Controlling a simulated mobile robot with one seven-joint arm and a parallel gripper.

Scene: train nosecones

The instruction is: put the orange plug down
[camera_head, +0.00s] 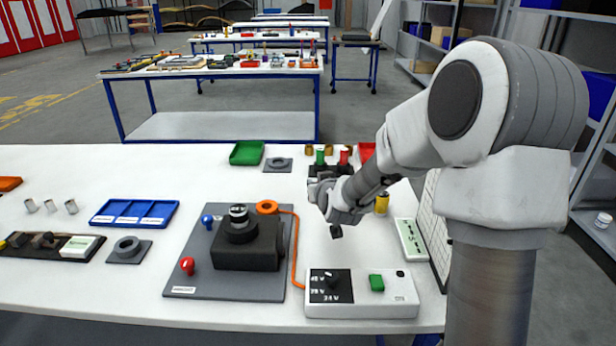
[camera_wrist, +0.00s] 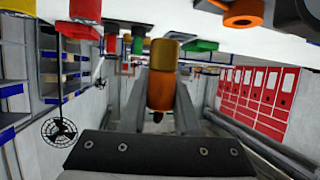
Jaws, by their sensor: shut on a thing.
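My gripper (camera_wrist: 160,84) is shut on the orange plug (camera_wrist: 160,92) in the wrist view. The plug sits between the two grey fingers, with a yellow part (camera_wrist: 163,52) showing at its far end; whether that part belongs to it I cannot tell. In the head view my gripper (camera_head: 335,212) is over the white table (camera_head: 90,185), right of the grey board. The orange plug is not clearly visible there. Whether it touches the table I cannot tell.
A grey board (camera_head: 190,275) carries a black block (camera_head: 248,245) and an orange ring (camera_head: 267,207). A white switch box (camera_head: 395,305) stands in front. Green (camera_head: 320,157) and red (camera_head: 344,157) plugs stand behind, and a yellow cylinder (camera_head: 381,203) stands right of my gripper.

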